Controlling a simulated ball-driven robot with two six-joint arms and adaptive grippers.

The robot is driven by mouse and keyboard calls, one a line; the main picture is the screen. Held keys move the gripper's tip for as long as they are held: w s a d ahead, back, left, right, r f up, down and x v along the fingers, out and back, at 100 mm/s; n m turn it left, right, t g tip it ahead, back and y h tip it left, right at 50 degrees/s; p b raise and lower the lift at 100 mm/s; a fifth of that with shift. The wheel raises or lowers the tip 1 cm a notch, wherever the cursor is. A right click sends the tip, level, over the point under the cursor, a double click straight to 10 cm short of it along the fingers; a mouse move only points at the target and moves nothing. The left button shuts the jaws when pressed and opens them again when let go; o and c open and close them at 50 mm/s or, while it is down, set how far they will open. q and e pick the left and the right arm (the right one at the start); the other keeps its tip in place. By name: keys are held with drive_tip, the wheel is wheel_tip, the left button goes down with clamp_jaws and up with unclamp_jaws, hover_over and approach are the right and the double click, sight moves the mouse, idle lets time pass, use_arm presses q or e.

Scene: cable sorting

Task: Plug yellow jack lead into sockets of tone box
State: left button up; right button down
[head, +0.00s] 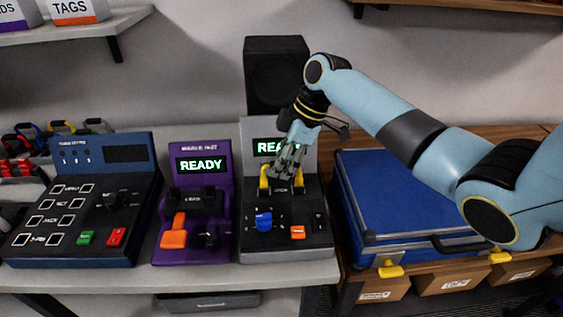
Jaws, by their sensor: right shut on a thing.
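My right gripper (287,166) reaches down over the grey box (322,240), which seems to be the tone box, though its label is hidden. The gripper is shut on the yellow jack lead (265,184), whose yellow parts show on both sides of the fingers, low against the box's upper panel. I cannot tell whether its ends sit in sockets. The fingers cover part of the box's lit display (265,147). The box also has a blue knob (264,221) and an orange button (298,232). My left gripper is not in view.
A purple box (222,248) reading READY stands left of the grey box. A navy tester (130,190) stands further left, near several coloured leads (45,131). A black speaker (276,68) is behind. A blue case (385,190) lies to the right, under my right arm.

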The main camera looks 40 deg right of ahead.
drive_tip(key=shift+f, duration=0.25)
idle(0.5)
drive_tip(key=c, duration=0.6)
unclamp_jaws()
drive_tip(key=shift+c, duration=0.2)
wheel_tip(320, 180, up, 6)
drive_tip(key=p, duration=0.5)
drive_tip(key=shift+f+p, duration=0.25)
drive_tip(key=shift+p, duration=0.1)
drive_tip(key=shift+r+p, duration=0.65)
drive_tip(key=shift+r, duration=0.65)
drive_tip(key=shift+s+f, duration=0.1)
